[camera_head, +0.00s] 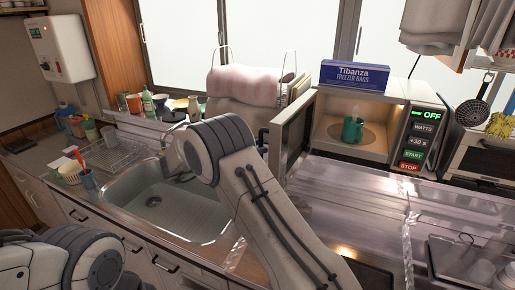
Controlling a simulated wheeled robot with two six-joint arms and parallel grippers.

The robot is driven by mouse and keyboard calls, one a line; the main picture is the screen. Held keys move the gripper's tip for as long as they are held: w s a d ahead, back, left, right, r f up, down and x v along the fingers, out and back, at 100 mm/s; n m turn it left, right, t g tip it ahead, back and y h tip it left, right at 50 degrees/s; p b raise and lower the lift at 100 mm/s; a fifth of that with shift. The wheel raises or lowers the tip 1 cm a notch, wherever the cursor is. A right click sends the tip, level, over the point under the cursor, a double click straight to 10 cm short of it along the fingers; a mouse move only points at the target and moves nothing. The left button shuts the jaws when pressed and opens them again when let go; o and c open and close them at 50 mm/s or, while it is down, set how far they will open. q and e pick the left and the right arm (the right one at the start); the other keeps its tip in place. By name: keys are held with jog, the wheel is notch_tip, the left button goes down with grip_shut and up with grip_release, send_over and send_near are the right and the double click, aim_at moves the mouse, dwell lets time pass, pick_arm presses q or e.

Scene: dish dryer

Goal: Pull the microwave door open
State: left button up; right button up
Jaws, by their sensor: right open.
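The microwave (398,124) stands at the back right with its front toward me. Its door (291,136) is swung out to the left, and the lit inside is in view. A green mug (352,130) stands inside on the turntable. My right arm crosses the middle of the picture in front of the sink. My right gripper (179,174) shows only in part past the arm's bend, over the sink side and apart from the door. It is open, and I see nothing held in it. My left arm shows at the lower left, but its gripper is not in view.
A freezer bag box (355,75) lies on top of the microwave. The sink (160,205) is left of my right arm. A dish rack with a pink cloth (245,86) stands behind it. The counter (350,188) before the microwave is mostly clear.

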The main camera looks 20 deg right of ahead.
jog(key=a+b, duration=0.2)
jog(key=a, duration=0.7)
jog(key=shift+a+b, duration=0.2)
jog(key=shift+b, duration=0.2)
